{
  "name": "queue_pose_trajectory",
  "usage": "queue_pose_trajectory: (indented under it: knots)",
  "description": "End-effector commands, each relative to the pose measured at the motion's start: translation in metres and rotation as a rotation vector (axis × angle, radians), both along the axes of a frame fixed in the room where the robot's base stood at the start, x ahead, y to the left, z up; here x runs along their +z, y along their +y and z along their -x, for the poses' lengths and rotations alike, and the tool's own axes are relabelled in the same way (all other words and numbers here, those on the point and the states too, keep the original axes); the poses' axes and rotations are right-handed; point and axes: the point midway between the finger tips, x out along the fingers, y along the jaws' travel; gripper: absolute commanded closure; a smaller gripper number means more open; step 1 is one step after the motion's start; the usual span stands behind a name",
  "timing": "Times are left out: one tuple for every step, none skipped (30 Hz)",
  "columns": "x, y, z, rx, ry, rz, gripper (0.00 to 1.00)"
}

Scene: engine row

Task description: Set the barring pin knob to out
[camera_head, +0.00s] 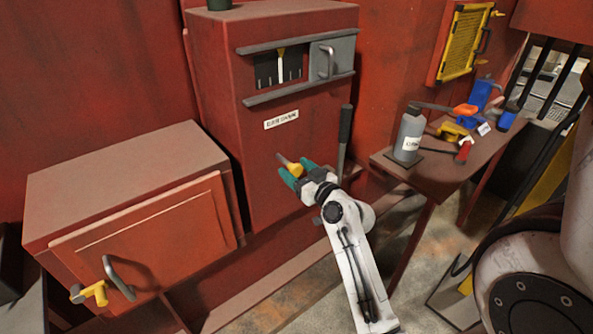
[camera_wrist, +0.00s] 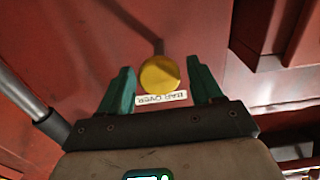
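The barring pin knob looks to be the round yellow knob (camera_wrist: 160,74) on the red cabinet face, above a white label reading "BAR OVER" (camera_wrist: 160,98). It also shows in the head view as a small yellow piece (camera_head: 296,169) with a thin grey rod at its upper left. My gripper (camera_head: 290,174) has two green fingers; in the wrist view (camera_wrist: 163,86) they are spread, one on each side of the knob, with gaps visible between. How deep the fingers reach around the knob is hard to tell. Whether the knob is in or out I cannot tell.
A dark upright lever (camera_head: 344,140) stands just right of my gripper. A low red box (camera_head: 130,200) with a handle and yellow latch is at left. A small table (camera_head: 385,160) at right holds a grey bottle (camera_head: 410,133) and several tools. A gauge panel (camera_head: 280,66) is above.

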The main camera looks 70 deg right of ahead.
Motion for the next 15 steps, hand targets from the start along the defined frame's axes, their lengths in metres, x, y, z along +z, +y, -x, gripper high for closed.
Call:
queue_pose_trajectory:
  knots:
    - [0.000, 0.000, 0.000, 0.001, 0.000, 0.000, 0.34]
    - [0.000, 0.000, 0.000, 0.001, 0.000, 0.000, 0.34]
    - [0.000, 0.000, 0.000, 0.001, 0.000, 0.000, 0.34]
    - [0.000, 0.000, -0.001, 0.001, 0.000, 0.000, 0.34]
    - [0.000, 0.000, -0.001, 0.001, 0.000, 0.000, 0.34]
    - [0.000, 0.000, -0.001, 0.001, 0.000, 0.000, 0.34]
    - [0.000, 0.000, 0.000, 0.001, 0.000, 0.000, 0.34]
    - [-0.001, 0.001, 0.001, 0.001, 0.000, 0.000, 0.34]
    - [-0.001, 0.002, 0.003, 0.001, -0.001, 0.001, 0.34]
    - [-0.001, 0.003, 0.005, 0.000, -0.001, 0.001, 0.34]
    - [-0.002, 0.005, 0.007, 0.000, -0.001, -0.001, 0.34]
    - [-0.003, 0.008, 0.012, 0.000, -0.001, -0.001, 0.34]
    - [-0.003, 0.010, 0.016, 0.000, -0.001, -0.001, 0.34]
    - [-0.003, 0.013, 0.020, 0.001, 0.000, -0.001, 0.34]
    - [-0.004, 0.017, 0.027, 0.001, 0.000, -0.001, 0.34]
